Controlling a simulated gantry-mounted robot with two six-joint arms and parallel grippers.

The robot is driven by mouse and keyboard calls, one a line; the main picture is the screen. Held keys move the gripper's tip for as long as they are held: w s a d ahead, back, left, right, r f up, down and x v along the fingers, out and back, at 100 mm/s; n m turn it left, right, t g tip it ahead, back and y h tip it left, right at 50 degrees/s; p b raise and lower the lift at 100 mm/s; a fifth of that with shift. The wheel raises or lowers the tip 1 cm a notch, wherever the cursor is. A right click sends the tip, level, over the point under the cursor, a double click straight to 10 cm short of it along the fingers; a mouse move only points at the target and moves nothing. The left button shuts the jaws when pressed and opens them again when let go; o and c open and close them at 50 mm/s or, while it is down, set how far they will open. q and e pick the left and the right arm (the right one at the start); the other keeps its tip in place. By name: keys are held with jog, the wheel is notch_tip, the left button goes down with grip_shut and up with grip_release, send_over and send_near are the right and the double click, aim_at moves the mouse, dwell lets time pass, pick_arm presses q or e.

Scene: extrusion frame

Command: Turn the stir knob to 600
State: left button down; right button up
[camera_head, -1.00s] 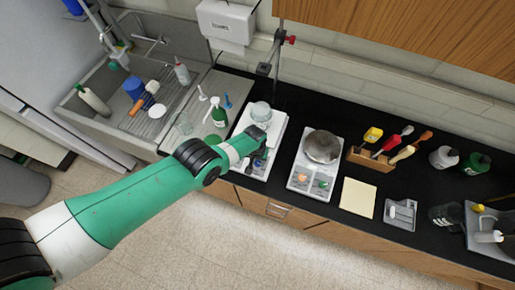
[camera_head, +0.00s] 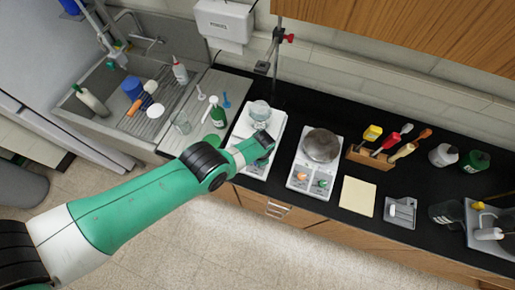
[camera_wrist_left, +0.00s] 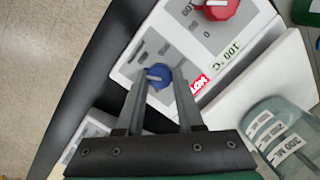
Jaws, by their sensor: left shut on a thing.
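The hotplate stirrer (camera_head: 239,133) stands on the black counter with a glass beaker (camera_head: 260,112) on top. My left gripper (camera_head: 263,147) is over its front panel and hides the knobs in the head view. In the left wrist view, the blue knob (camera_wrist_left: 158,77) sits between the fingertips of my left gripper (camera_wrist_left: 157,84), which is shut on it. The knob has a pale pointer mark. The dial numbers around the blue knob are too small to read. My right gripper is out of view.
A second hotplate (camera_head: 297,181) with orange and green knobs stands to the right, holding a grey round thing (camera_head: 321,146). A wooden rack (camera_head: 372,158) of tools is farther right. A sink (camera_head: 90,105) is at the left. A clamp stand (camera_head: 277,60) rises behind.

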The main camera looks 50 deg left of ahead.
pick_arm(q)
jog(key=m+p, duration=0.1)
jog(key=m, duration=0.4)
jog(key=shift+d+y, duration=0.1)
jog(key=shift+y, duration=0.2)
jog(key=shift+m, duration=0.4)
jog(key=c, duration=0.5)
grip_release()
jog(key=shift+c, duration=0.2)
